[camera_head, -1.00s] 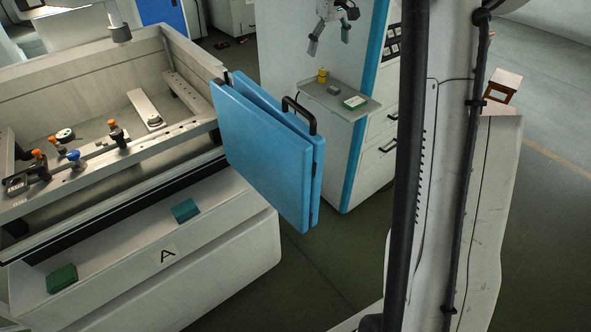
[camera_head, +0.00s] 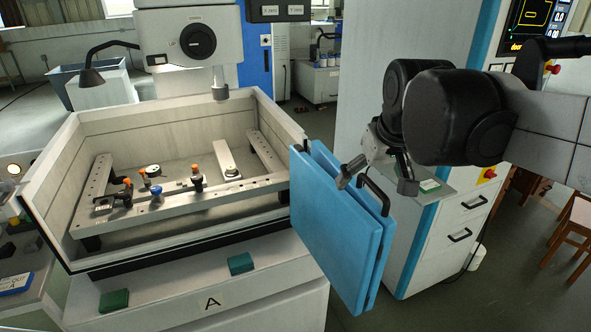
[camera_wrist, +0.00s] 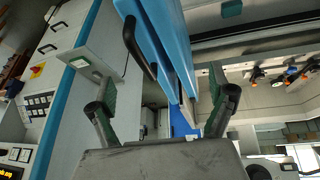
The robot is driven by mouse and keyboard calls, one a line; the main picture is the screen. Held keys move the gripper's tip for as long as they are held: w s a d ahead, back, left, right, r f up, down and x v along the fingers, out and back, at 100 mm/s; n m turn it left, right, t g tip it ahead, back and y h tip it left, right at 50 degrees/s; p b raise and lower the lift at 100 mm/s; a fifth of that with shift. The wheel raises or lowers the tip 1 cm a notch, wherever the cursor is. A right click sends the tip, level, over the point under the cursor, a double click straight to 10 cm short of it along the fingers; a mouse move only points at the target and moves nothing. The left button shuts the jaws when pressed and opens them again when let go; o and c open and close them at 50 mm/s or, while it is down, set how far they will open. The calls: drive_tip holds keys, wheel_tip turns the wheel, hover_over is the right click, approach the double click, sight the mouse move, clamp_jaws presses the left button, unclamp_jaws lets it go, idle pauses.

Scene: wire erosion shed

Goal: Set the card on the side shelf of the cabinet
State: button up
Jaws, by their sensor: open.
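My gripper (camera_head: 379,176) is open and empty, in front of the side shelf and near the top of the blue hinged door in the head view. Its two green-padded fingers stand wide apart in the wrist view (camera_wrist: 163,108). The side shelf (camera_head: 440,203) juts from the white cabinet (camera_head: 362,75) and is partly hidden by my gripper. A small green-and-white item (camera_head: 429,186) lies on it, also visible in the wrist view (camera_wrist: 80,62). A flat blue-edged white piece with lettering (camera_head: 15,284) lies at far left; I cannot tell whether it is the card.
The blue door (camera_head: 335,230) with its black handle (camera_head: 375,194) stands out between the machine tank (camera_head: 100,127) and the cabinet. Clamps and knobs stand inside the tank. Two green blocks (camera_head: 241,263) lie on the ledge below. Wooden stools (camera_head: 572,225) are at right.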

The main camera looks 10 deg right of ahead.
drive_tip(key=s+a+f, duration=0.3)
drive_tip(key=s+f, duration=0.1)
drive_tip(key=s, duration=0.2)
drive_tip(key=s+a+f+t, duration=0.1)
drive_tip(key=s+a+f, duration=0.1)
drive_tip(key=s+f, duration=0.2)
drive_tip(key=shift+s+a+f+t+y, duration=0.15)
drive_tip(key=shift+s+a+t+y, duration=0.2)
drive_tip(key=shift+s, duration=0.6)
wheel_tip(320, 180, down, 8)
drive_tip(key=b, duration=0.7)
drive_tip(key=shift+r, duration=0.25)
